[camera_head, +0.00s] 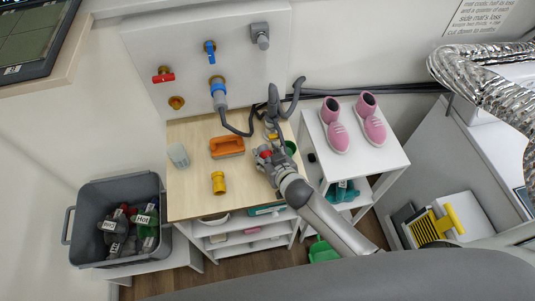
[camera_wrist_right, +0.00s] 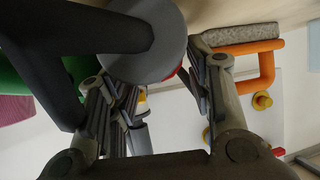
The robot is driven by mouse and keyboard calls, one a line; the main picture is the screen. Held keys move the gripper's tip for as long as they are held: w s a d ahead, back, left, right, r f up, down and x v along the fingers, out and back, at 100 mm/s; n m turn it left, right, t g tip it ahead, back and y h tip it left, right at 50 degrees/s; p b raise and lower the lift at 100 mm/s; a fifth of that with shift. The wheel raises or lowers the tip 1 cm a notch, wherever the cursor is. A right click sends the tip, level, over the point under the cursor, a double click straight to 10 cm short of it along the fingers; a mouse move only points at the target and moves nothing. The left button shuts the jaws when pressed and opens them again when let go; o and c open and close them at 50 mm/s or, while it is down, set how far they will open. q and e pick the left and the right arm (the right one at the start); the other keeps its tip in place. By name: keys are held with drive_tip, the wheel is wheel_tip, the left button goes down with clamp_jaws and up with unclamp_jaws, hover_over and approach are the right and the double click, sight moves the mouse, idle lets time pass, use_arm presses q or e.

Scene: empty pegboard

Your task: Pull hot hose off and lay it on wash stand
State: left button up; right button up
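A hose with a blue collar (camera_head: 218,89) is on the outlet under the blue tap (camera_head: 210,50). The brass outlet (camera_head: 176,102) under the red tap (camera_head: 163,76) is bare. The wash stand (camera_head: 193,193) has a pale wooden top. My right gripper (camera_head: 268,155) is over its right part, at a red piece (camera_head: 265,153), perhaps the hot hose's collar. In the right wrist view, a dark hose (camera_wrist_right: 85,22) leads to a round grey end (camera_wrist_right: 165,55) at the fingertips. The fingers are apart; whether they grip this end is unclear. My left gripper is out of view.
An orange brush (camera_head: 227,147), a yellow piece (camera_head: 218,183) and a clear cup (camera_head: 178,155) stand on the top. Pink shoes (camera_head: 334,127) are on the white side table (camera_head: 362,160). A grey bin (camera_head: 88,195) with labelled items is at left. The stand's front-left top is bare.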

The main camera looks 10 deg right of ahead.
drive_tip(key=shift+o, duration=1.2)
drive_tip(key=v, duration=1.2)
drive_tip(key=shift+d, duration=0.1)
